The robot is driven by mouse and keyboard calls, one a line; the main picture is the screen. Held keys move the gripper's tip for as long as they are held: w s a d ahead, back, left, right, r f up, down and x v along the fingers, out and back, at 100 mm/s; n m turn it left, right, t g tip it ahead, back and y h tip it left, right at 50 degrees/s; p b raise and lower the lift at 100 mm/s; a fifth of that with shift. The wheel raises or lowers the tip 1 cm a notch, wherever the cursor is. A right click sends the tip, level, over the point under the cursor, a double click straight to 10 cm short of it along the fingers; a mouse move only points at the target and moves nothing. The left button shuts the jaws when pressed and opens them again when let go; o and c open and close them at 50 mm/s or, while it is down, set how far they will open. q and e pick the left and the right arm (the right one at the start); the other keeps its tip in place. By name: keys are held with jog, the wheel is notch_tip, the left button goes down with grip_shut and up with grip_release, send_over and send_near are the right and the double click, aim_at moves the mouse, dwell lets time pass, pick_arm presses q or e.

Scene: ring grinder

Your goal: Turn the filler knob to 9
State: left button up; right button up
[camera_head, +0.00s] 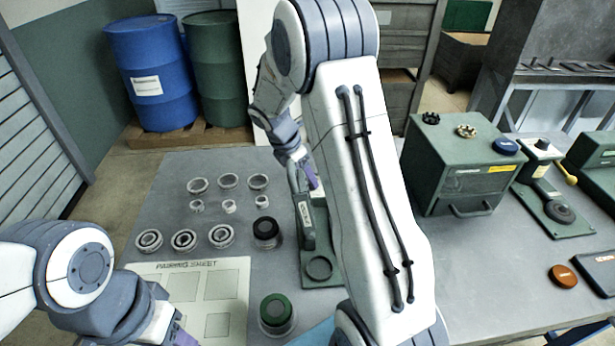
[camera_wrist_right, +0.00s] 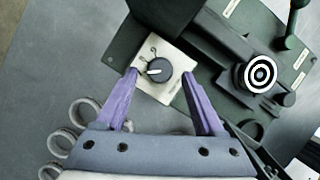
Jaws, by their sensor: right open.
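A dark round knob (camera_wrist_right: 159,70) with a white pointer mark sits on a pale square dial plate (camera_wrist_right: 170,88) in the right wrist view. The pointer points roughly left in that view; the dial's numbers are too small to read surely. My right gripper (camera_wrist_right: 160,75) is open, with one purple finger on each side of the knob; I cannot tell whether they touch it. In the head view, the right arm hides the knob, and the green machine base (camera_head: 320,282) shows beside it. My left gripper (camera_head: 183,336) is partly cut off at the bottom edge.
Several metal rings (camera_head: 198,185) lie left of the machine, above a marking sheet (camera_head: 176,268). A dark-topped jar (camera_head: 265,232) and a green-topped jar (camera_head: 277,314) stand close by. A green box (camera_head: 458,180) and another green-based device (camera_head: 555,208) stand at right.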

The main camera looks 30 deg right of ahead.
jog(key=shift+x, duration=0.9)
grip_shut()
